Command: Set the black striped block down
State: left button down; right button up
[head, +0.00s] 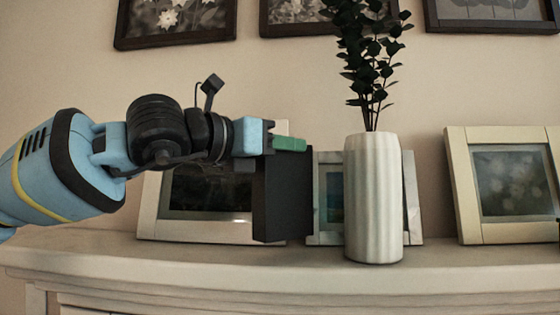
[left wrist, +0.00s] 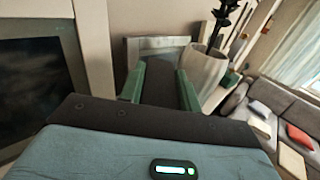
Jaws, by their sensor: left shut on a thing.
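The black block (head: 283,197) hangs upright from my left gripper (head: 288,143), a tall dark slab over the mantel shelf (head: 210,252). Its stripes do not show. Its lower edge is close to the shelf top; I cannot tell whether it touches. The left gripper comes in from the left and is shut on the block's upper end. In the left wrist view, the green fingers of the left gripper (left wrist: 160,88) stand on either side of the dark block (left wrist: 159,84). My right gripper is not in view.
A white ribbed vase (head: 373,205) with dark leaves stands right of the block. Picture frames lean on the wall behind: left (head: 190,228), middle (head: 413,200) and right (head: 460,190). Shelf room is clear between vase and right frame. A sofa (left wrist: 280,115) shows in the left wrist view.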

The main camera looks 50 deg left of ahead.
aim_at(282, 166)
pick_arm(q)
notch_tip(282, 166, down, 3)
jog(key=shift+r, duration=0.15)
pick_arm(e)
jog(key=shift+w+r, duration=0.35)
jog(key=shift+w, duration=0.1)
pick_arm(q)
jog(key=shift+f, duration=0.25)
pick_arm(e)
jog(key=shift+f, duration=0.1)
pick_arm(q)
jog(key=c, duration=1.5)
grip_release()
jog(key=shift+f, duration=0.1)
jog(key=o, duration=0.5)
